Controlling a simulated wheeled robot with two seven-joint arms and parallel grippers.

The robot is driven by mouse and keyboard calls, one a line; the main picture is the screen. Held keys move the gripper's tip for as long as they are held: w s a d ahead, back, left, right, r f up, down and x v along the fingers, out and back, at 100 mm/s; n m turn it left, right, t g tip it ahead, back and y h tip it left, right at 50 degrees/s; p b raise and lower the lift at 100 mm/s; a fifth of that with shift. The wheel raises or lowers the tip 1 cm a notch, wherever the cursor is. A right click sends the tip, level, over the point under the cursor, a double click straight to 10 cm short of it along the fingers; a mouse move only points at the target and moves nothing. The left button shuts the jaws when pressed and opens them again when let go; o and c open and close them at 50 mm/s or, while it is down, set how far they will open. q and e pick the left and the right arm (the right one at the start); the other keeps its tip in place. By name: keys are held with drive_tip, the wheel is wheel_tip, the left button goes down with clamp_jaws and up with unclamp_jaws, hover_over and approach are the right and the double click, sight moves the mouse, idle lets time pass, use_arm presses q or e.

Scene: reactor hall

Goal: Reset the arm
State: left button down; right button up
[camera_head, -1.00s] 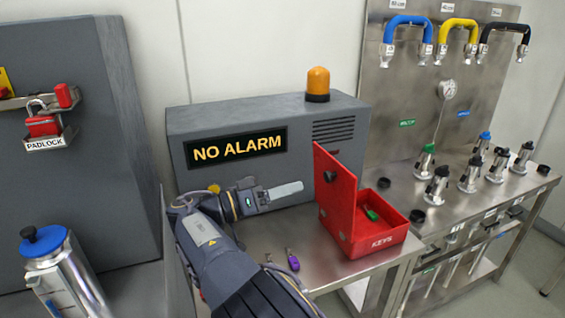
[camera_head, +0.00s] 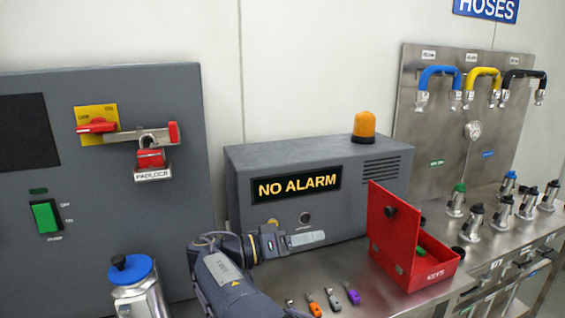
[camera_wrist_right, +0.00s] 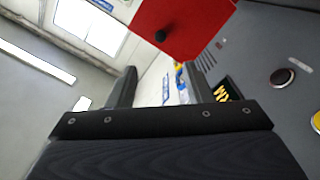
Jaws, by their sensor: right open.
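My right gripper (camera_head: 306,240) is in front of the grey alarm box (camera_head: 240,190) in the head view, pointing right toward the red key box. In the right wrist view its two fingers (camera_wrist_right: 160,88) stand apart with nothing between them. The alarm box display (camera_head: 297,184) reads NO ALARM. My left gripper is not in view.
The red key box (camera_head: 434,273) stands open on the steel table (camera_head: 400,300). Several keys, including an orange one (camera_head: 314,304) and a purple one (camera_head: 352,293), lie in front. A padlock (camera_head: 151,158) hangs on the left cabinet (camera_head: 90,230). A blue-lidded canister (camera_head: 137,290) stands lower left.

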drive_tip(key=s+d+f+n+g+y, duration=0.1)
drive_tip(key=d+f+g+y, duration=0.1)
drive_tip(key=d, duration=0.5)
drive_tip(key=s+d+f+n+g+y, duration=0.1)
drive_tip(key=d+f+g+y, duration=0.15)
drive_tip(key=d, duration=0.45)
drive_tip(key=s+d+f+n+y, duration=0.1)
drive_tip(key=s+d+f+y, duration=0.3)
drive_tip(key=s+d+y, duration=0.35)
drive_tip(key=s+a+f+n+t+y+p, duration=0.1)
drive_tip(key=s+a+t+y, duration=0.1)
drive_tip(key=s, duration=0.9)
drive_tip(key=s+a+f+t+y+p, duration=0.1)
drive_tip(key=s+a+y, duration=0.3)
drive_tip(key=s, duration=0.7)
drive_tip(key=f+t+y, duration=0.1)
drive_tip(key=y, duration=0.1)
drive_tip(key=shift+s+n+y, duration=0.15)
drive_tip(key=shift+n+y, duration=0.25)
